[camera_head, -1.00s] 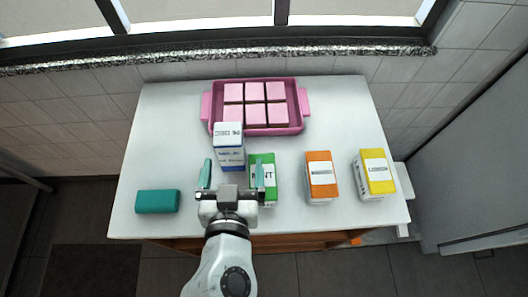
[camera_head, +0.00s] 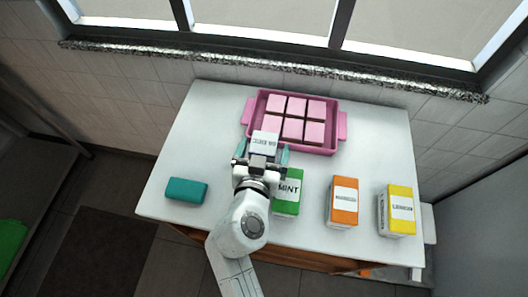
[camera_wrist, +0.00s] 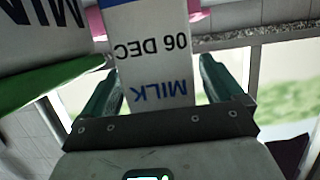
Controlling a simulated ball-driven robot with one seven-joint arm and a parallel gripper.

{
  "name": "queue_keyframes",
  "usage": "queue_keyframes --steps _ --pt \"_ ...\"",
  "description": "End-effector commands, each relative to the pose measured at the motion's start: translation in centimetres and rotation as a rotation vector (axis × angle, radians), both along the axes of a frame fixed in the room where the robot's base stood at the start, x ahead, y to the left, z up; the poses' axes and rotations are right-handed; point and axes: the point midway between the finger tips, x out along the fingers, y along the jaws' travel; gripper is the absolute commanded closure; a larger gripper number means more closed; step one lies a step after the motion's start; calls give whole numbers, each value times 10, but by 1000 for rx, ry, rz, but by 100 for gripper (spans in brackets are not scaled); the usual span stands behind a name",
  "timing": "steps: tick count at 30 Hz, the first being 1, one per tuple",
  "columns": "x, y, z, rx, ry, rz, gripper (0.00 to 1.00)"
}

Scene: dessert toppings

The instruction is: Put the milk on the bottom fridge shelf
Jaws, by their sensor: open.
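The milk is a white carton (camera_head: 264,140) with a blue band and a date on it, standing on the white table (camera_head: 190,140) just in front of the pink tray. In the wrist view the carton (camera_wrist: 155,60) reads "MILK" and "06 DEC". My gripper (camera_head: 263,155) is open, with its teal fingers on either side of the carton. In the wrist view my gripper (camera_wrist: 165,85) shows a gap beside the carton on the right. My gripper hides the carton's lower part in the head view. No fridge shelf can be made out.
A green mint box (camera_head: 287,193) stands close to the right of my gripper. An orange box (camera_head: 342,203) and a yellow box (camera_head: 397,210) stand farther right. A teal block (camera_head: 186,190) lies at left. The pink tray (camera_head: 247,112) holds several pink-topped squares.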

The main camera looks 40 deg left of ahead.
Motion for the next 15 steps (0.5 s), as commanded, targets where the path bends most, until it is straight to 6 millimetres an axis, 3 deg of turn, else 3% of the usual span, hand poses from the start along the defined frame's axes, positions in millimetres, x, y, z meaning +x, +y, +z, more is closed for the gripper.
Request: queue_keyframes --steps 9,15 --pt "4 3 -2 1 0 2 6" --pt "4 3 -2 0 0 1 26"
